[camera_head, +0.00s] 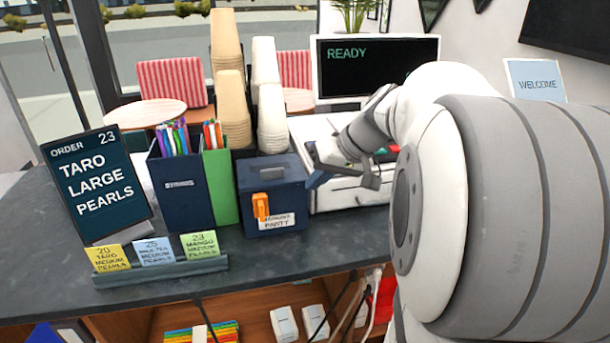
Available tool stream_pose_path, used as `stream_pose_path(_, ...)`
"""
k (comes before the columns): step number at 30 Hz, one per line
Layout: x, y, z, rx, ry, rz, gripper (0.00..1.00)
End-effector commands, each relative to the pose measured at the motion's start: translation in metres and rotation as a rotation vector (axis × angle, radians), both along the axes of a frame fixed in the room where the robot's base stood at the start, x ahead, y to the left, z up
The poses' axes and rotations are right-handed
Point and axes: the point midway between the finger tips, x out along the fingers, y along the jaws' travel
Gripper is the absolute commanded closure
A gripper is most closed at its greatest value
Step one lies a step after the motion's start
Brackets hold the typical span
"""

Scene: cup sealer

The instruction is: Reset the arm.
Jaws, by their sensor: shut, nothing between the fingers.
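My arm comes in from the right, its large white and grey links filling much of that side. My gripper (343,172) is small in the picture, in front of the white machine (350,197) and close to the right side of the dark blue box (270,192). The gripper is shut with nothing held. Its fingertips are partly hard to make out, and I cannot tell whether it touches the box or the machine. The screen (376,68) behind reads READY. My arm hides part of the machine.
An order sign (97,183) stands at left on the dark counter (330,248). Straw holders (183,186) and tall cup stacks (232,105) stand left of the gripper. A card rack (160,266) sits at the front.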

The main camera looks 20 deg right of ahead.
Motion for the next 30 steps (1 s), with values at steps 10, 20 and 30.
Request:
stream_pose_path(10, -0.015, 0.019, -0.009, -0.03, 0.046, 0.006, 1.0)
stream_pose_path(20, -0.129, 0.087, -0.075, -0.329, 0.229, -0.006, 1.0)
stream_pose_path(30, -0.164, 0.091, -0.097, -0.448, 0.219, -0.027, 1.0)
